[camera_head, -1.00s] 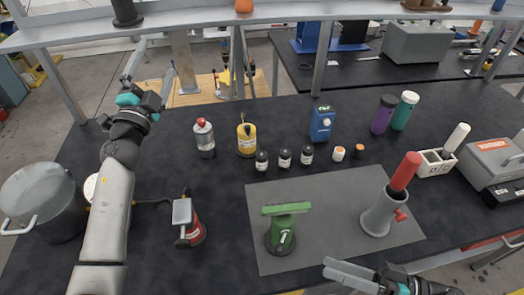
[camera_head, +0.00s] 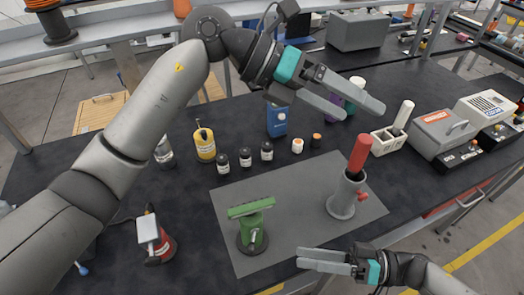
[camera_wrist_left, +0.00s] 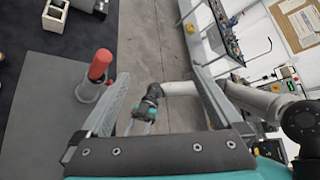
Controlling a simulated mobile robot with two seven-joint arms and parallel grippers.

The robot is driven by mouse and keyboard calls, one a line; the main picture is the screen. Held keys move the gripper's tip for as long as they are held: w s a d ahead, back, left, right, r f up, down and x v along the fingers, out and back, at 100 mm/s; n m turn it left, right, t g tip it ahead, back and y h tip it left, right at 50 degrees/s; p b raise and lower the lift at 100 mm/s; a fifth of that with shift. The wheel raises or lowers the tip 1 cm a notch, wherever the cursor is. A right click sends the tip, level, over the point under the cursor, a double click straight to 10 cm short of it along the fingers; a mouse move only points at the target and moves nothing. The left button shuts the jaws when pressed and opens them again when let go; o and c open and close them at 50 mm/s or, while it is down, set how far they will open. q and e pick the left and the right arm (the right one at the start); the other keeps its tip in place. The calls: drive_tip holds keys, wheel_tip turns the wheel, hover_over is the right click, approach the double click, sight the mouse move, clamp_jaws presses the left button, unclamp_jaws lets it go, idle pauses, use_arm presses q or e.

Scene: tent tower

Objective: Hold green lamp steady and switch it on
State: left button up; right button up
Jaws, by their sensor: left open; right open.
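The green lamp (camera_head: 252,228) stands upright on the grey mat (camera_head: 290,232), with a flat bar-shaped head on a short body and round base. A small light-coloured lever shows on its front. My left gripper (camera_head: 363,112) is open and empty, raised over the back right of the table, well away from the lamp. My right gripper (camera_head: 299,259) is open and empty near the mat's front edge, to the right of the lamp and apart from it. The lamp is not seen in the left wrist view.
A grey holder (camera_head: 343,200) with a red cylinder (camera_head: 360,154) stands on the mat's right; the cylinder also shows in the left wrist view (camera_wrist_left: 100,66). A red lamp-like device (camera_head: 160,240) stands left of the mat. Small bottles (camera_head: 245,157) line its back edge.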

use_arm(q)
wheel_tip(320, 180, down, 4)
drive_tip(key=s+a+f+m+y, duration=0.1)
drive_tip(key=s+a+m+y, duration=0.15)
drive_tip(key=y, duration=0.25)
drive_tip(key=m+t+y, duration=0.2)
drive_tip(key=y, duration=0.7)
approach(251, 207)
drive_tip(key=f, duration=0.8)
drive_tip(key=w+a+f, duration=0.1)
drive_tip(key=f, duration=0.3)
drive_tip(key=shift+w+a+f, duration=0.1)
drive_tip(key=shift+w+f, duration=0.05)
drive_tip(key=shift+f, duration=0.2)
clamp_jaws()
use_arm(e)
drive_tip(key=shift+c, duration=0.2)
